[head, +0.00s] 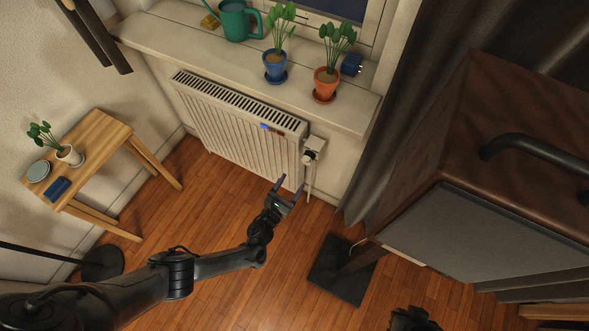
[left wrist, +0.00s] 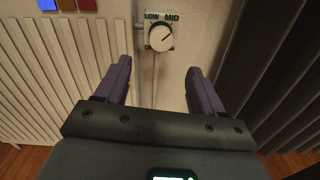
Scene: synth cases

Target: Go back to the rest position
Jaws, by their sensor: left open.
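My left gripper (head: 290,185) is open and empty, in front of the lower right end of the white radiator (head: 235,125). In the left wrist view its two dark purple fingers (left wrist: 157,68) are wide apart. The white radiator dial (left wrist: 160,38), with LOW and MID labels, shows beyond the fingertips, apart from them. Its dark mark slants toward the upper right, to the MID side. The dial also shows in the head view (head: 310,154). A dark part of my right arm shows at the bottom edge of the head view; no fingers can be made out there.
The windowsill (head: 190,40) holds a green watering can (head: 236,20) and two potted plants. A wooden side table (head: 98,142) stands at left. A large brown cabinet (head: 480,150) and dark curtain (head: 405,110) fill the right. Wooden floor (head: 215,195) is open below the radiator.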

